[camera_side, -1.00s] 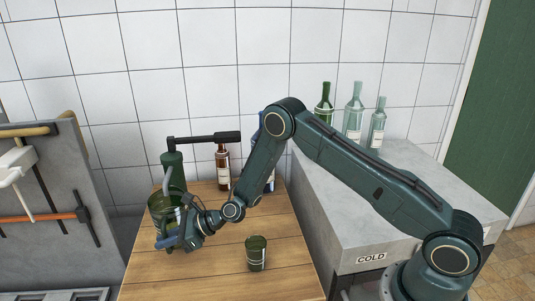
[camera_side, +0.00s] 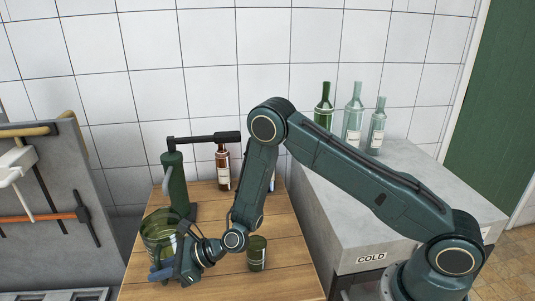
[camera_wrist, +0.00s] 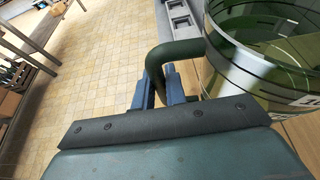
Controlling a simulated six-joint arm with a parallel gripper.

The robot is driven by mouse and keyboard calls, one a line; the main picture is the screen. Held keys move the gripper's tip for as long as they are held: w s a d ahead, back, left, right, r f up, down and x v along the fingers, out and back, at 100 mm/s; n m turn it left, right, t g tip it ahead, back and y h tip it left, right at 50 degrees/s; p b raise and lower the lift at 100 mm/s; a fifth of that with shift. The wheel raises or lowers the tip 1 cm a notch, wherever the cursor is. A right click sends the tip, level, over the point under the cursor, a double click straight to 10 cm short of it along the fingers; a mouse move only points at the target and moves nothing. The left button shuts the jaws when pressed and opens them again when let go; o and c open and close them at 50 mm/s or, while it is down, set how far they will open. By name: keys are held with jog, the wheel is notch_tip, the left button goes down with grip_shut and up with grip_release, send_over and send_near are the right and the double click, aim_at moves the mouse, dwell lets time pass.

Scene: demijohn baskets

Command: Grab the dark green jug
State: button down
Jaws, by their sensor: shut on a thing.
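The dark green jug (camera_side: 158,228) is a wide see-through green vessel near the left front of the wooden table. Its thick dark green handle (camera_wrist: 172,57) shows in the wrist view, with the jug's body (camera_wrist: 270,70) on the right. My gripper (camera_side: 165,266) is at the near side of the jug. In the wrist view its blue fingers (camera_wrist: 160,88) are shut on the handle. The jug's underside is partly hidden by my gripper, and I cannot tell whether it touches the table.
A small dark green cup (camera_side: 257,255) stands right of my gripper on the table (camera_side: 225,285). A green corking device (camera_side: 175,180) and a brown bottle (camera_side: 223,168) stand behind. Several bottles stand on the grey counter (camera_side: 410,165). The table's front middle is clear.

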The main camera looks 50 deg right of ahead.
jog(key=s+a, duration=0.5)
jog(key=shift+s+a, duration=0.2)
jog(key=shift+a, duration=0.05)
dwell(0.4)
jog(key=shift+r, duration=0.1)
